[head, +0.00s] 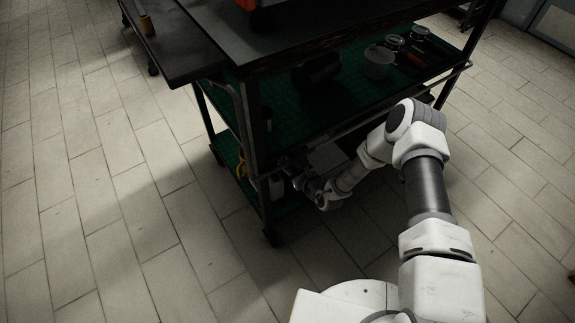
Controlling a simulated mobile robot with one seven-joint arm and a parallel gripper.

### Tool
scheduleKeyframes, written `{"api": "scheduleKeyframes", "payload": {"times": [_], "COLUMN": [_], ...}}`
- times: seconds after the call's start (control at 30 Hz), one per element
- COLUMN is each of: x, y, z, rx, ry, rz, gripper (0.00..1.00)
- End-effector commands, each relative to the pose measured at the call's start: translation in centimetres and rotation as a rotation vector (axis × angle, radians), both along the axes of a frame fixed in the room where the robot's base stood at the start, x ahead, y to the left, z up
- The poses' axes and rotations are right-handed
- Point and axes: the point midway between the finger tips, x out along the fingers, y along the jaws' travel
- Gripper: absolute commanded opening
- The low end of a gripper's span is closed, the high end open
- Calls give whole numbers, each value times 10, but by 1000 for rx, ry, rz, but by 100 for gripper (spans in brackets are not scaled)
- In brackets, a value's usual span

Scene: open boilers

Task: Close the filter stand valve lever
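My white arm reaches from the lower right to the near side of a dark cart (257,200). My gripper (289,166) is at the arm's far end, in shadow near the cart's front corner post, below the middle shelf. It is small and dark, so I cannot tell if it is open or shut, or if it touches anything. I cannot make out the filter stand or its valve lever. A small yellow thing (241,168) shows at the cart's left side, left of my gripper; I cannot tell what it is.
The cart's middle shelf (290,112) has a green surface and holds a dark cylinder (316,70), a pale container (378,62) and other small items. The dark top (300,30) juts out above. The tiled floor (110,200) is clear to the left.

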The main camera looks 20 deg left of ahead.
Motion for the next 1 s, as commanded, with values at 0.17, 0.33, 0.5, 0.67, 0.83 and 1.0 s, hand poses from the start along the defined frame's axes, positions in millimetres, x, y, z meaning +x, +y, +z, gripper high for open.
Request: {"api": "scheduleKeyframes", "payload": {"times": [0.17,0.33,0.5,0.67,0.83,1.0], "x": [0,0,0,0,0,-1], "y": [0,0,0,0,0,0], "z": [0,0,0,0,0,0], "rx": [0,0,0,0,0,0], "ry": [0,0,0,0,0,0], "rz": [0,0,0,0,0,0], "gripper": [28,0,0,0,0,0]}}
